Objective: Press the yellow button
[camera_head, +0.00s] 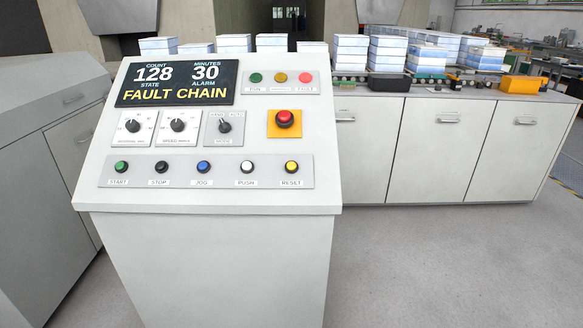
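The yellow button (291,167) sits at the right end of the lower button row on the sloped control panel (215,230). A label reading RESET is below it. A white PUSH button, a blue JOG button, a black STOP button and a green START button sit to its left in the same row. A yellow round lamp (281,77) shows in the top lamp row between a green and a red one. Neither of my grippers is in view, and nothing covers the button.
A red emergency button (285,118) on a yellow plate sits above the yellow button. A display (178,82) reads FAULT CHAIN. Rotary knobs (178,125) stand at mid panel. A cabinet (430,145) with stacked boxes is behind. Another grey cabinet (35,190) is at left.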

